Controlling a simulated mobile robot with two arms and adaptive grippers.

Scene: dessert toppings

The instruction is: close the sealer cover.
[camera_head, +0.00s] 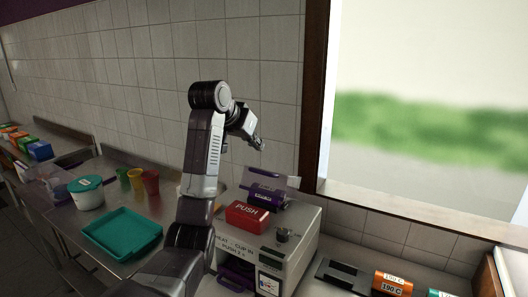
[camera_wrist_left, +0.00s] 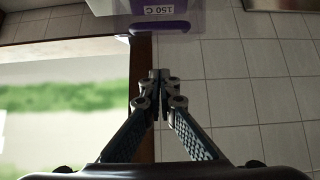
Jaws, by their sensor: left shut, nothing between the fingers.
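The sealer (camera_head: 292,256) is a pale box machine on the counter, with a red PUSH block (camera_head: 247,216) on top. Its cover (camera_head: 282,180) stands raised at the back, a translucent panel with a purple part (camera_head: 266,194) carrying a label. My left gripper (camera_head: 262,147) is above the raised cover, apart from it, in the head view. In the left wrist view its fingertips (camera_wrist_left: 160,76) are together and empty. A purple piece with a "150 C" label (camera_wrist_left: 158,10) shows upside down at the top there. My right gripper is not in view.
A teal tray (camera_head: 122,235), a lidded tub (camera_head: 87,193) and coloured cups (camera_head: 150,182) stand left of my arm. An orange "190 C" cylinder (camera_head: 393,283) lies at lower right. A tiled wall (camera_head: 130,75) and window frame (camera_head: 313,110) are behind.

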